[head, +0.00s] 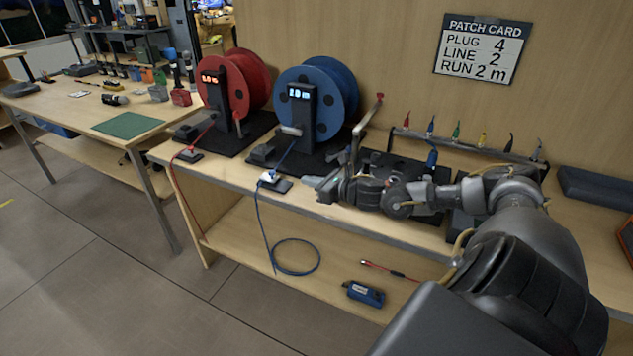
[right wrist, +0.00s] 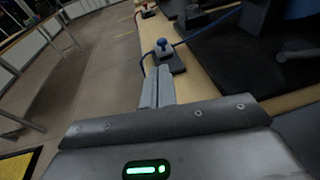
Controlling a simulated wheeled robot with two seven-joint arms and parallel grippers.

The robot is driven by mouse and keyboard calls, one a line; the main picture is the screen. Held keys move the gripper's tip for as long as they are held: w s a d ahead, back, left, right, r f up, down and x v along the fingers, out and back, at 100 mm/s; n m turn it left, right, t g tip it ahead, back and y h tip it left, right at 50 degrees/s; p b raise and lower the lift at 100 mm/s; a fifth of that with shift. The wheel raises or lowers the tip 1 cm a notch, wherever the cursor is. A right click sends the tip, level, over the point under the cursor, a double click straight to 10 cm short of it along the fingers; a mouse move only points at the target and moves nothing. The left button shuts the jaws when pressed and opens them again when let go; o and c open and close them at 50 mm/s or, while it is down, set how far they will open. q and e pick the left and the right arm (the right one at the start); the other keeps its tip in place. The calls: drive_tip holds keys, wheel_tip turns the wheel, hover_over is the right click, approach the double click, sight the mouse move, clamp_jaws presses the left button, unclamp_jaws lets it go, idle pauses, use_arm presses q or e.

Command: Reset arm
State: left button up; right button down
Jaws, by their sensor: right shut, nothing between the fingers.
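My right arm reaches in from the lower right of the head view. Its gripper (head: 318,186) is over the front edge of the workbench (head: 400,238), right of the blue cable's small base. In the right wrist view the two fingers (right wrist: 158,88) are together and nothing is between them. Just beyond the fingertips is a dark base with a blue-topped piece (right wrist: 163,48), apart from them. My left gripper does not show in either view.
A red reel (head: 247,85) and a blue reel (head: 335,100) stand on the bench. Blue cable (head: 297,257) hangs to the lower shelf, near a blue device (head: 363,293). Several coloured plugs line a rack (head: 465,147). A patch card (head: 483,50) is on the back panel. Floor at left is clear.

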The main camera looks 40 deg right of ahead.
drive_tip(key=shift+s+d+r, duration=0.1)
drive_tip(key=shift+s, duration=0.45)
drive_tip(key=shift+s+d+r, duration=0.1)
drive_tip(key=shift+s+r, duration=0.05)
drive_tip(key=shift+s, duration=0.25)
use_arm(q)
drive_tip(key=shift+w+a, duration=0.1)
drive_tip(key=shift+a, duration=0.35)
